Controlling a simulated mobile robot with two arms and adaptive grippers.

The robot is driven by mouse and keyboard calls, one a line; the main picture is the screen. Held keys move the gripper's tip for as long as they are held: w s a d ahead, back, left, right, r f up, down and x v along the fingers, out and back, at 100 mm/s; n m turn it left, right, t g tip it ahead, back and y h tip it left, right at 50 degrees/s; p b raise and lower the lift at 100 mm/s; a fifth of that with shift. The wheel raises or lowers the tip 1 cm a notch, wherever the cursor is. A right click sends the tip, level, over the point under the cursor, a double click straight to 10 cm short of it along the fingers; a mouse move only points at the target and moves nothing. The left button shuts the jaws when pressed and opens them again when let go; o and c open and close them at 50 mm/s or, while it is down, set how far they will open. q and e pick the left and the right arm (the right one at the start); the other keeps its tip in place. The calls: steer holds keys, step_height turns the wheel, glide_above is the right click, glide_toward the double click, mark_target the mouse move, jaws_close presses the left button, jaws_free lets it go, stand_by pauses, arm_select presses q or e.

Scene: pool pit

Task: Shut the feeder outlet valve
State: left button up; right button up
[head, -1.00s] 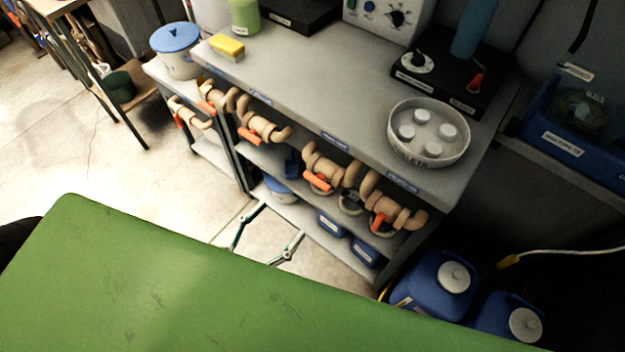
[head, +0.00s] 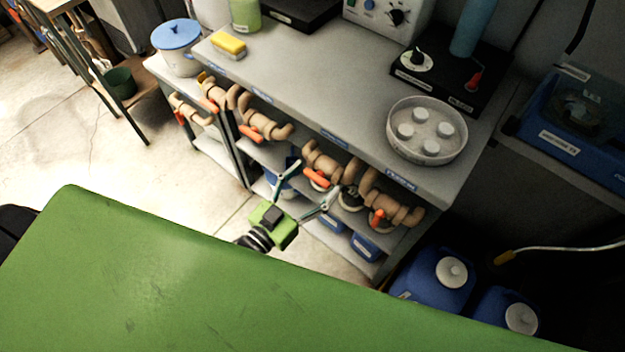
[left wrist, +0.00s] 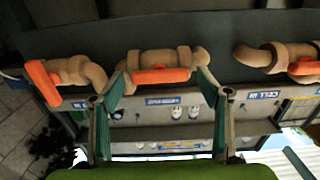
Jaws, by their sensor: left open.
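Several beige pipe valves with orange handles line the front edge of the grey bench. I cannot read which one is labelled feeder outlet. My left gripper (head: 312,178) is open and empty, fingers pointing at a middle valve (head: 325,160) with an orange handle (head: 315,178). In the left wrist view this valve's handle (left wrist: 160,76) lies along its pipe, between the spread fingertips (left wrist: 163,88); contact cannot be told. A neighbouring handle (left wrist: 42,83) on the left stands across its pipe. In the head view, the rightmost valve (head: 395,207) has its handle angled downward. My right gripper is out of view.
Blue jugs (head: 440,278) stand on the floor at right. A shelf with blue boxes (head: 366,247) lies below the valves.

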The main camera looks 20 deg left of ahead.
arm_select(q)
steer(key=c, duration=1.1)
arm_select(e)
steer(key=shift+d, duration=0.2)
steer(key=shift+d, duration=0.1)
